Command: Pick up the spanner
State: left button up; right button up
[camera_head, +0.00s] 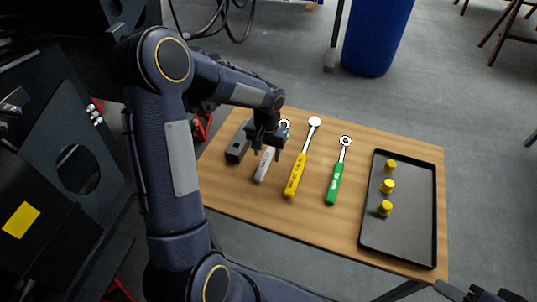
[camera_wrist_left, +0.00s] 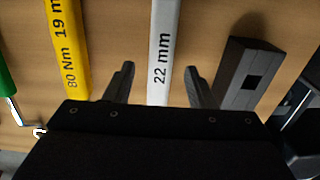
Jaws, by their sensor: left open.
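The spanner with a white handle (camera_head: 265,164) lies on the wooden table under my left gripper (camera_head: 267,146). In the left wrist view its handle (camera_wrist_left: 163,40), marked "22 mm", runs between the two fingers of my left gripper (camera_wrist_left: 160,72). The gripper is open, with a finger on each side of the handle and gaps to both. I cannot tell its exact height above the handle. The ring end (camera_head: 285,124) shows partly behind the gripper. Dark parts at the bottom right edge may be my right gripper (camera_head: 482,294); its jaws are unclear.
A yellow tool (camera_head: 295,177) marked "80 Nm 19 mm" and a green-handled spanner (camera_head: 335,184) lie to the right. A dark grey block (camera_head: 238,147) lies close on the left. A black tray (camera_head: 412,217) holds three yellow caps (camera_head: 388,186). A blue bin (camera_head: 377,38) stands behind.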

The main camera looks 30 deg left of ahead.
pick_arm(q)
notch_tip(320, 180, down, 2)
jog(key=shift+f, duration=0.1)
grip_shut()
dwell(0.4)
